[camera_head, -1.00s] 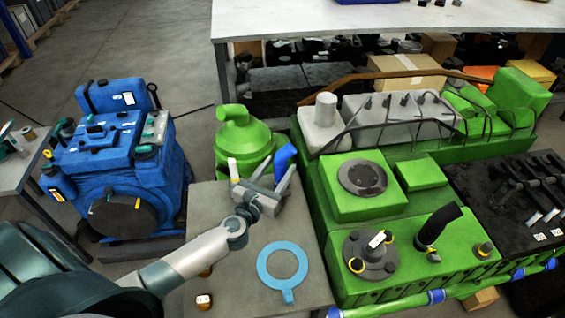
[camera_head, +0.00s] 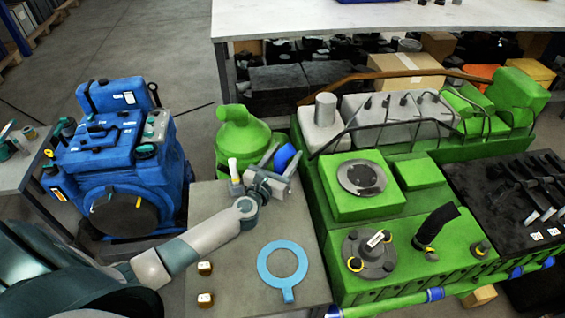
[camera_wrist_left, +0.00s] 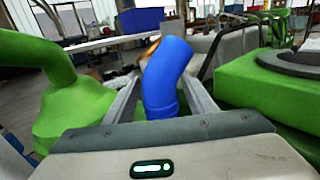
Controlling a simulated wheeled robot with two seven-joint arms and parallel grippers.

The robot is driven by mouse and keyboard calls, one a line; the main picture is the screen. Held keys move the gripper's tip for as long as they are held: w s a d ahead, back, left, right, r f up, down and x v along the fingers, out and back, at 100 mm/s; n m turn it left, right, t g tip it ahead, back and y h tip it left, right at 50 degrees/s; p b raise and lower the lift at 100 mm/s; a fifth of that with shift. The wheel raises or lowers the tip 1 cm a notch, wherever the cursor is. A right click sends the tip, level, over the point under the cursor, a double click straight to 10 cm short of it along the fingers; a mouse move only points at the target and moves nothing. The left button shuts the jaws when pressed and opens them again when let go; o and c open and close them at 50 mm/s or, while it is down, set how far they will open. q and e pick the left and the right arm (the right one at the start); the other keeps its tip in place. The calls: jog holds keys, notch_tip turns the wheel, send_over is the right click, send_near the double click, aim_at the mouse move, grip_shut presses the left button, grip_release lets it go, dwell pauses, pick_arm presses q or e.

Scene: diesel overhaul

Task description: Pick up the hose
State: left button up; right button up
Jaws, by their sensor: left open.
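A blue bent hose (camera_head: 285,156) stands at the far edge of the grey table, beside the green rounded housing. In the left wrist view the hose (camera_wrist_left: 163,75) rises upright between the two fingers of my left gripper (camera_wrist_left: 160,98), its top bending to the right. My left gripper (camera_head: 280,165) is open around the hose in the head view. Gaps show between the hose and the fingers in the wrist view; the hose's lower end is hidden behind the gripper body. My right gripper is not in view.
The green housing (camera_head: 240,138) stands close on the left, and the green engine block (camera_head: 352,205) close on the right. A light-blue ring gasket (camera_head: 264,272) and two small blocks (camera_head: 205,268) lie on the grey table (camera_head: 235,290). A black hose (camera_head: 437,224) stands on the engine.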

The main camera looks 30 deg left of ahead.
pick_arm(q)
jog(key=shift+w, duration=0.45)
grip_shut()
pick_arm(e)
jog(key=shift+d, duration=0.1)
pick_arm(q)
jog(key=shift+r, duration=0.1)
notch_tip(320, 180, up, 10)
jog(key=p, duration=0.3)
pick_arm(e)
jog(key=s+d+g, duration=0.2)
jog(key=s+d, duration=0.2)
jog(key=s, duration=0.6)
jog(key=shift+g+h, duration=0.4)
